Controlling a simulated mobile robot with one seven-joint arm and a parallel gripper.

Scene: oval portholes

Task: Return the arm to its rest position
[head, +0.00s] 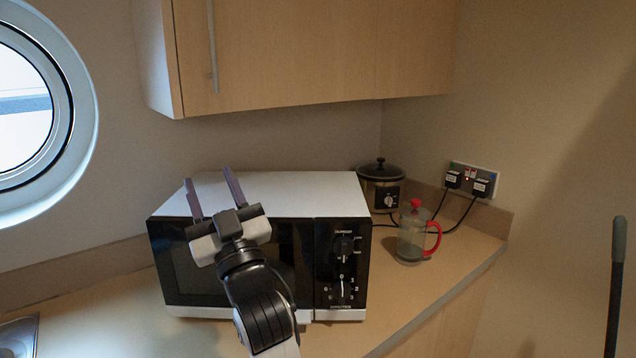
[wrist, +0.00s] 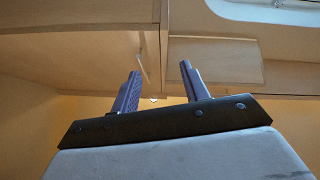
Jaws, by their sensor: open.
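My gripper (head: 214,190) is raised in front of the microwave (head: 293,189) in the head view. Its two purple fingers point upward, spread apart with nothing between them. In the wrist view the open fingers (wrist: 159,88) point toward the wooden cupboards (wrist: 75,62). My arm hides part of the microwave's dark front. The microwave is white on top, with a black front and dials at its right.
A slow cooker (head: 381,188) stands at the back corner. A French press (head: 412,232) with a red handle stands right of the microwave. A wall cupboard (head: 310,50) hangs above. A socket with plugs (head: 470,181) is on the right wall. Bare counter (head: 445,268) shows at right.

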